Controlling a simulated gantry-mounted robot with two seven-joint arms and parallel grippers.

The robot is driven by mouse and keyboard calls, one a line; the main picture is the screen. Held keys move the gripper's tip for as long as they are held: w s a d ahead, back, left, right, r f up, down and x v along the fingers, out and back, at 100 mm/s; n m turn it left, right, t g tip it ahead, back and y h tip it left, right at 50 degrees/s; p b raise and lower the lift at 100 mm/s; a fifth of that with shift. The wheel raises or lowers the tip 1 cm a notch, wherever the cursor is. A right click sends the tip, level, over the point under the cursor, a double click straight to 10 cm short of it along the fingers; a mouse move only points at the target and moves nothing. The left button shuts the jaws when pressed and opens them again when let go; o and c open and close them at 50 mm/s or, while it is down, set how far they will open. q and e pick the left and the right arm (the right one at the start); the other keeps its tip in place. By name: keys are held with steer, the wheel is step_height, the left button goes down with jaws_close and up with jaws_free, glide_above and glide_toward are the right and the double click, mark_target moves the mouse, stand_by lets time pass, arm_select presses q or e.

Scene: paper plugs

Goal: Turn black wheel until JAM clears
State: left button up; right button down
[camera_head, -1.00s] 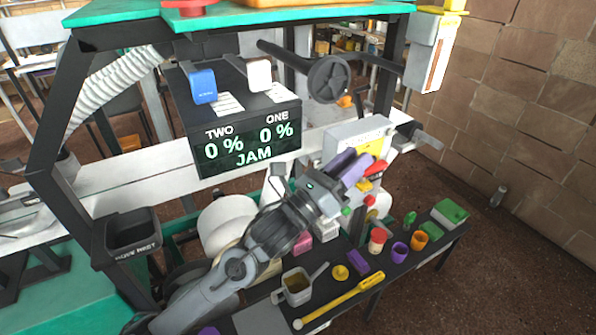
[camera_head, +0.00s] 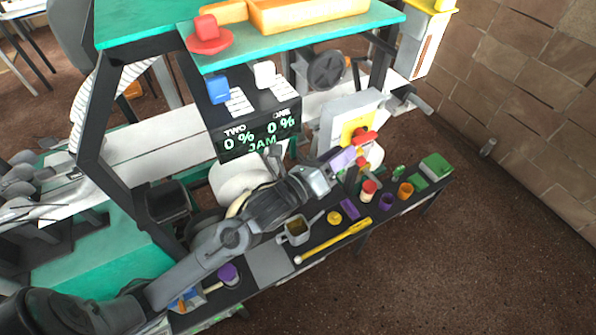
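The black wheel (camera_head: 327,69) is mounted at the back of the machine, to the right of the display. The dark display (camera_head: 258,134) reads TWO 0 %, ONE 0 % and JAM in green. My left gripper (camera_head: 351,168) is in front of the grey box, below and slightly right of the wheel and clear of it. Its fingers show purple and dark against the clutter, and I cannot tell how far apart they are. Nothing shows clearly held in it. My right gripper is not in view.
A blue switch (camera_head: 218,90) and a white switch (camera_head: 264,74) sit above the display. A grey box with a yellow panel (camera_head: 357,128) stands below the wheel. A brick wall is at right.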

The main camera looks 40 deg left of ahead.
arm_select(q)
steer(key=s+r+n+g+y+p, duration=0.2)
steer(key=s+n+g+p, duration=0.6)
steer(key=p, duration=1.3)
steer(key=shift+s+d+r+n, duration=0.15)
steer(key=shift+s+r+n, duration=0.55)
steer(key=shift+s+n, duration=2)
steer(key=shift+s+m+y, duration=0.3)
steer(key=shift+s+m, duration=0.2)
